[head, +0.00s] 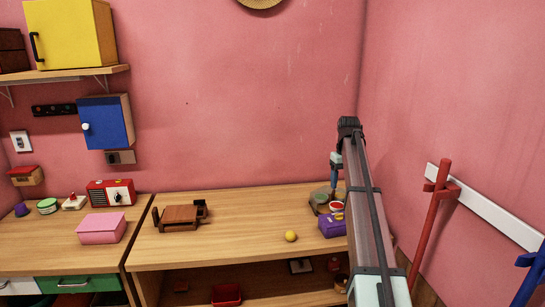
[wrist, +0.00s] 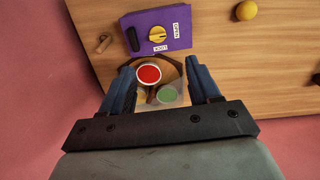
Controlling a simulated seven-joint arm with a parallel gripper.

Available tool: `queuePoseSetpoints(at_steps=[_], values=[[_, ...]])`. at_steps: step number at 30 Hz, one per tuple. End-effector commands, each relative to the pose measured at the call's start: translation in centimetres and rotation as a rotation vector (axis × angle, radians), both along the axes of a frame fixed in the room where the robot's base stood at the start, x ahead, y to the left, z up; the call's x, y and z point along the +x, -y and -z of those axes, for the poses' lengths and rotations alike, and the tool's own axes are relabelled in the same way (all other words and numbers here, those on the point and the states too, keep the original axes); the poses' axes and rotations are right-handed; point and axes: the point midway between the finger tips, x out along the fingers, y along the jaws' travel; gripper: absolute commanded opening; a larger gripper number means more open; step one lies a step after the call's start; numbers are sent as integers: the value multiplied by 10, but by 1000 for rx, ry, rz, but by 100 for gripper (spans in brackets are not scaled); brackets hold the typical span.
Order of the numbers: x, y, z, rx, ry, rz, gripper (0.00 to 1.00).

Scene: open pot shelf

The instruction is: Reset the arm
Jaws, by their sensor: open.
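My arm reaches in from the lower right of the head view, and my gripper (head: 335,184) points down over the back right of the wooden counter (head: 240,200). In the wrist view my gripper (wrist: 162,68) is open, with its two blue fingers apart. Between and below the fingers I see a red-topped round piece (wrist: 149,73) and a green round piece (wrist: 166,95) on a brown holder. I see no contact with them.
A yellow ball (head: 291,236) sits on the counter left of the purple box (head: 332,226). A brown wooden piece (head: 181,217) is farther left. A pink box (head: 102,227) and red radio (head: 111,193) stand on the left counter. The pink wall is close on the right.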

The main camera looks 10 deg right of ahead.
Motion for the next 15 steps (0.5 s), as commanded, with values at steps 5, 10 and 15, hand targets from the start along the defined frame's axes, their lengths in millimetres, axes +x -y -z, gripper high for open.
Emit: queuePoseSetpoints(at_steps=[5, 10, 15], values=[[-24, -49, 35, 38, -9, -80, 62], [-67, -127, 89, 108, -25, -215, 62], [-114, -191, 151, 171, -53, -318, 62]])
